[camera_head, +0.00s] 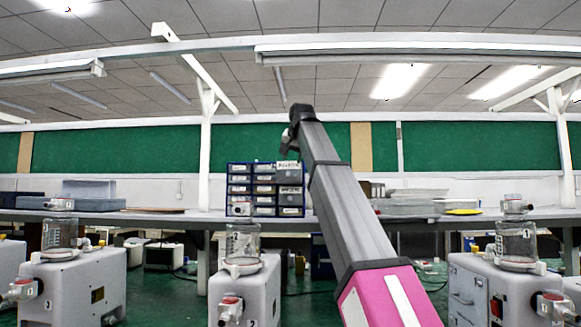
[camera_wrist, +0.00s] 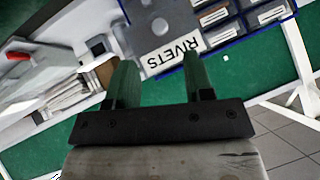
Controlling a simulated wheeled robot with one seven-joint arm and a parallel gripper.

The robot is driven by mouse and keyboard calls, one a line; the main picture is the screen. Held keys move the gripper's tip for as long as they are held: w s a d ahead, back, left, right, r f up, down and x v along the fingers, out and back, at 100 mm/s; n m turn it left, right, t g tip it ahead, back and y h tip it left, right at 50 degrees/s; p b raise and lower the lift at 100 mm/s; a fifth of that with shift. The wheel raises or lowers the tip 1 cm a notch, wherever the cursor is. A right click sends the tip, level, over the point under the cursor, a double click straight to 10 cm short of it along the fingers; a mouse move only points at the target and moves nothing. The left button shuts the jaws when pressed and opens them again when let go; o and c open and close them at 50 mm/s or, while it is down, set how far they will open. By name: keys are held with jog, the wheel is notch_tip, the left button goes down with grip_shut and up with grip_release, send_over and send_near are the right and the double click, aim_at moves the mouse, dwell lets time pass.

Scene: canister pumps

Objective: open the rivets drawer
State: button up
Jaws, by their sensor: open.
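The rivets drawer is marked by a white label reading RIVETS (camera_wrist: 172,55), upside down in the wrist view. Its label (camera_head: 288,165) also shows at the top right of the small blue drawer cabinet (camera_head: 228,190) in the head view. It looks larger than the other labels, and the drawer appears to stand out from the cabinet front. My gripper (camera_wrist: 157,62) is open, its two green-tinted fingers on either side of the label. I cannot tell whether they touch the drawer. In the head view the gripper end is small and dark, above the cabinet.
Other labelled drawers (camera_wrist: 215,17) sit beside it. The cabinet stands on a long bench (camera_head: 150,216), with flat grey boxes (camera_head: 405,206) to its right. Numbered canister pumps (camera_head: 245,290) stand in front. My arm crosses the middle of the head view.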

jog(key=shift+v, duration=1.75)
